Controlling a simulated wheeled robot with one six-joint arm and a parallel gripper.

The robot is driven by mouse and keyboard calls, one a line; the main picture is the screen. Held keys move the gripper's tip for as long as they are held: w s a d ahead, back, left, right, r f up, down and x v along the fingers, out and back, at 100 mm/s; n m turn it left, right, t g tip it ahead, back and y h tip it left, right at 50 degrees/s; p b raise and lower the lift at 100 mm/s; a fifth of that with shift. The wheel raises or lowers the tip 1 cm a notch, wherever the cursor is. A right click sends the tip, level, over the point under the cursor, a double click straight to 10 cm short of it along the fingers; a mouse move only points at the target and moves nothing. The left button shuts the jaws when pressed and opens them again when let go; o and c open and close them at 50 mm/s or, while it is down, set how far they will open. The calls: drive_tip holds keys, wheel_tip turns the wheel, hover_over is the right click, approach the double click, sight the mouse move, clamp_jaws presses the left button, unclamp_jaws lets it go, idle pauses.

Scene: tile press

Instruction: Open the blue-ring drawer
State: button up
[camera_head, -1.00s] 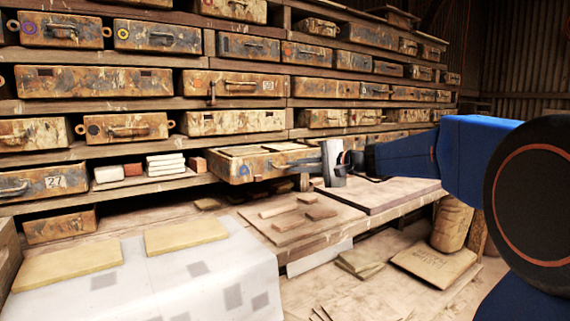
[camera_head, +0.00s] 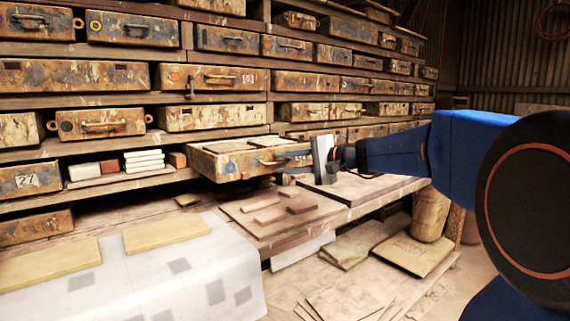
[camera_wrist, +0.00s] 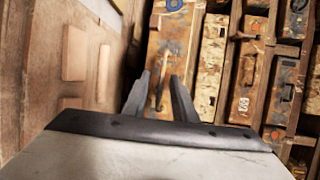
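The blue-ring drawer (camera_head: 258,164) is a rusty, worn box with a blue ring (camera_head: 230,167) on its front. In the head view it sticks out of the lower rack row, its top partly visible. In the wrist view the drawer (camera_wrist: 178,45) lies straight ahead, with its ring (camera_wrist: 174,5) at the top edge. My gripper (camera_head: 322,160) is at the right part of the drawer front. In the wrist view its fingers (camera_wrist: 160,82) stand apart on either side of the drawer's handle (camera_wrist: 158,92), with gaps visible; contact is unclear.
The wooden rack (camera_head: 120,101) holds many similar drawers. Small bricks (camera_head: 143,160) lie on the shelf left of the drawer. Below are a bench with a board (camera_head: 270,222) carrying small tiles, and a white sheet (camera_head: 150,280) with yellowish slabs (camera_head: 165,233).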

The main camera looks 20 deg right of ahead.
drive_tip(key=v, duration=1.7)
drive_tip(key=shift+s+d, duration=0.15)
idle(0.4)
drive_tip(key=s+a+f+n+g+h, duration=0.25)
drive_tip(key=s+a+f, duration=0.25)
drive_tip(key=a+f, duration=0.3)
drive_tip(key=s+a+f+n+g+h, duration=0.1)
drive_tip(key=s+a+f+g, duration=0.4)
drive_tip(key=f, duration=0.5)
drive_tip(key=s+d+f+n+h, duration=0.2)
drive_tip(key=s+f+n+h, duration=0.5)
drive_tip(key=s+f, duration=0.6)
drive_tip(key=shift+s+f, duration=0.4)
drive_tip(key=shift+f, duration=0.15)
drive_tip(key=shift+o, duration=0.6)
drive_tip(key=shift+d, duration=0.1)
